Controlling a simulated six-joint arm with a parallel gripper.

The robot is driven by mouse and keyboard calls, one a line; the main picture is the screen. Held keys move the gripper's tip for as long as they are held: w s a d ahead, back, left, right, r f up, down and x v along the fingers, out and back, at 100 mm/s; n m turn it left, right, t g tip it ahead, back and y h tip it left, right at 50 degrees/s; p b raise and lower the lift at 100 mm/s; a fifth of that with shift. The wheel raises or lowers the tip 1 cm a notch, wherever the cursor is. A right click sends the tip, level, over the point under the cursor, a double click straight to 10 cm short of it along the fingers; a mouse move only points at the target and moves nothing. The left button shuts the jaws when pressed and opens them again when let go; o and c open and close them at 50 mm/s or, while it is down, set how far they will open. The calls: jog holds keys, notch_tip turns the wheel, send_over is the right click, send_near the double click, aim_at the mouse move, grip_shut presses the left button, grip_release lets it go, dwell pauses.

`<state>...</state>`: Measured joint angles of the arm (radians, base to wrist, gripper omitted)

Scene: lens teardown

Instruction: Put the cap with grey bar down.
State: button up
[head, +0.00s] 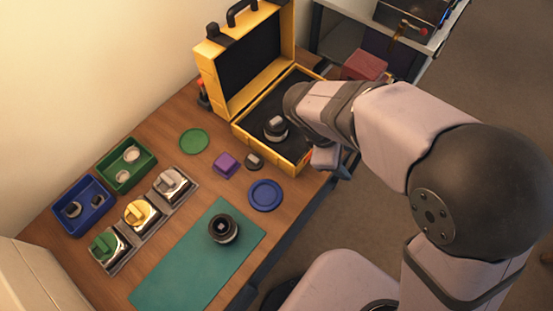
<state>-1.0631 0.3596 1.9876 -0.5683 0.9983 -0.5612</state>
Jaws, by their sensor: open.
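A small dark cap with a grey bar (254,161) lies on the wooden table, between the purple block and the yellow case. A dark round part with a pale bar on top (276,127) stands inside the open case. It looks similar, and I cannot tell its exact kind. My gripper (342,172) is at the right front edge of the case, right of both parts and apart from them. Its jaws are open and I see nothing in them. The wrist and forearm hide part of the case's right side.
The yellow case (242,134) stands open at the back. A dark lens part (223,229) stands on the green mat (160,285). A blue disc (265,195), purple block (226,163), green disc (194,141), two small trays and a rack of square holders (154,228) surround it.

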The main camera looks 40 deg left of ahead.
aim_at(253, 158)
jog(key=s+a+n+t, duration=0.1)
jog(key=s+a+n, duration=0.1)
jog(key=a, duration=0.2)
jog(key=s+a+n+t+y, duration=0.1)
jog(key=s+a+n, duration=0.1)
jog(key=a+n, duration=0.1)
jog(key=s+a+f+n+t+b, duration=0.1)
jog(key=s+a+n, duration=0.1)
jog(key=a, duration=0.3)
jog(key=shift+s+a+n+y, duration=0.3)
jog(key=shift+a, duration=0.1)
jog(key=s+a+n, duration=0.2)
jog(key=s, duration=0.1)
jog(key=s+a+n+t+y, duration=0.1)
jog(key=s+a, duration=0.2)
jog(key=s+a+f+n+t+y, duration=0.1)
jog(key=s+a+n, duration=0.1)
jog(key=s, duration=0.2)
jog(key=shift+a+f+n+b, duration=0.1)
jog(key=shift+a+n+b, duration=0.2)
jog(key=shift+a+b, duration=0.1)
jog(key=shift+p+x, duration=0.55)
jog(key=shift+x, duration=0.95)
jog(key=shift+p+x, duration=0.65)
jog(key=shift+x, duration=1.55)
jog(key=shift+c, duration=0.3)
jog(key=c, duration=0.7)
jog(key=shift+c, duration=0.3)
